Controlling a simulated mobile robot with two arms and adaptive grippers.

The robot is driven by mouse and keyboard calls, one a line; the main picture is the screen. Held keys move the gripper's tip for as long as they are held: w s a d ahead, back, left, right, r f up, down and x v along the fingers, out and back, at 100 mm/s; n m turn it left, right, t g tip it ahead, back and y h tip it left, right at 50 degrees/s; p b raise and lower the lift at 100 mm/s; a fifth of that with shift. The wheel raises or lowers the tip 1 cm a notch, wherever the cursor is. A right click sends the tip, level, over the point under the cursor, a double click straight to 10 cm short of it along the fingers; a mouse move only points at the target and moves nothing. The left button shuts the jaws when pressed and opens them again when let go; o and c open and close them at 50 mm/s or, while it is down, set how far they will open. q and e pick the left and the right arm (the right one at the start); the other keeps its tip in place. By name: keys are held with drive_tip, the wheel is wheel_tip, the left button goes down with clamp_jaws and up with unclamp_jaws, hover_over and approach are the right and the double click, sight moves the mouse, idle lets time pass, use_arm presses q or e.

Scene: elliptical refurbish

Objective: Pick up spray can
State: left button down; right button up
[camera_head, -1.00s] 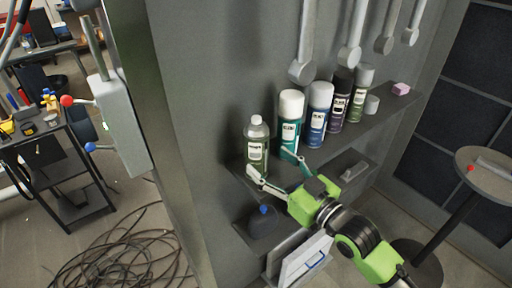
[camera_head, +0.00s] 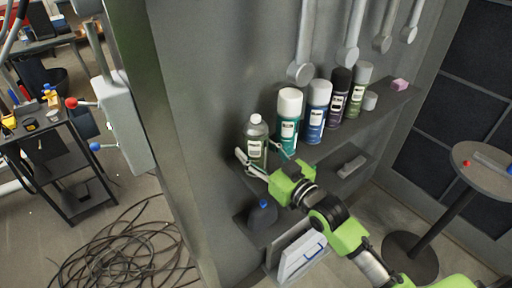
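A row of spray cans and bottles stands upright on the grey wall shelf (camera_head: 345,134). My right gripper (camera_head: 261,154) is open at the olive-green bottle, one finger on each side. Its right finger is between the bottle and the teal can. Contact cannot be told. My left gripper is not in view.
A small pink block (camera_head: 400,85) lies on the shelf's right end. A lower shelf holds a dark blue-capped container (camera_head: 262,216). Tools hang above the cans. A round table (camera_head: 485,182) stands at right; cables (camera_head: 120,250) lie on the floor.

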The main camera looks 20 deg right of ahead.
drive_tip(key=c, duration=0.7)
drive_tip(key=shift+o, duration=0.2)
drive_tip(key=shift+w+r, duration=0.1)
drive_tip(key=shift+r, duration=0.1)
